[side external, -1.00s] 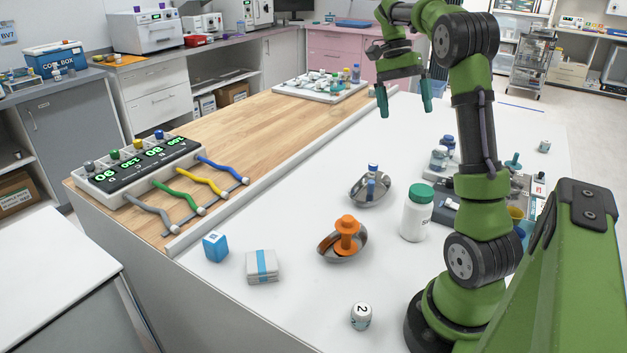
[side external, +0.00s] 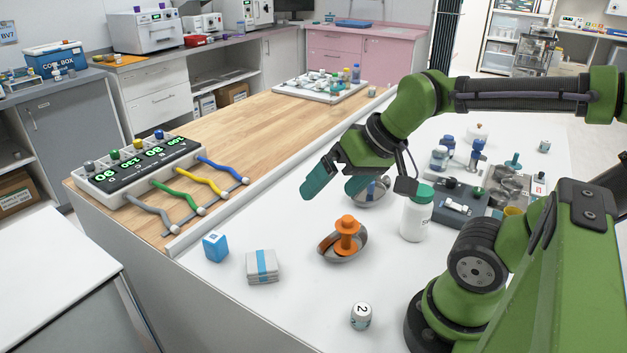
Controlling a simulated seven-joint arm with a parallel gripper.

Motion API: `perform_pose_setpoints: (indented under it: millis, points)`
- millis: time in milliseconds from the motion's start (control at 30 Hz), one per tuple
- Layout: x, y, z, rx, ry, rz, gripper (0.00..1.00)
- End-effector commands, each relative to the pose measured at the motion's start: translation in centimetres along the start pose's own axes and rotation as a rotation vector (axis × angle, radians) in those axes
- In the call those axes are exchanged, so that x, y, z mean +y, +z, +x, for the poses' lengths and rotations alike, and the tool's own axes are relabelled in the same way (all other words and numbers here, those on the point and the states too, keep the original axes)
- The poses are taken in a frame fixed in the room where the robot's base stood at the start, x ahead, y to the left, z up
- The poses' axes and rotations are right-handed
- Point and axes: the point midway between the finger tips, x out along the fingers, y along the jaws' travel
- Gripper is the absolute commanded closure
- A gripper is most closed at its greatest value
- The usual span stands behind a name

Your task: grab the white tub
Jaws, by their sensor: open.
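A white tub (side external: 415,219) with a green lid stands upright on the white worktop, right of the middle, with dark lettering on its side. Part of its upper left edge is close to or behind my gripper's wrist parts in this view. My gripper (side external: 336,190) is open and empty, above the worktop to the left of the tub, its teal fingers tilted down to the left. The gap between fingers and tub in depth is hard to tell. A small white container marked 2 (side external: 361,317) stands near the front edge.
A metal dish (side external: 328,256) holds an orange spool-like object (side external: 347,235). Another metal dish (side external: 372,201) is partly hidden behind my gripper. A blue box (side external: 215,247) and a banded white stack (side external: 262,267) lie front left. A dark device (side external: 457,210) and bottles crowd the right.

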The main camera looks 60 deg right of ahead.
Motion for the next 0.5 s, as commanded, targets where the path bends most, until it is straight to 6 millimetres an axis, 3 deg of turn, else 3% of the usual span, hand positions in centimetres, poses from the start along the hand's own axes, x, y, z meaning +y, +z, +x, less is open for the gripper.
perform_pose_setpoints:
  millis: [167, 500]
  points:
    - [-1.52, 0.84, -1.11, 0.026, -0.048, -0.062, 0.01]
    - [-1.51, 0.82, -1.05, 0.022, -0.046, -0.063, 0.01]
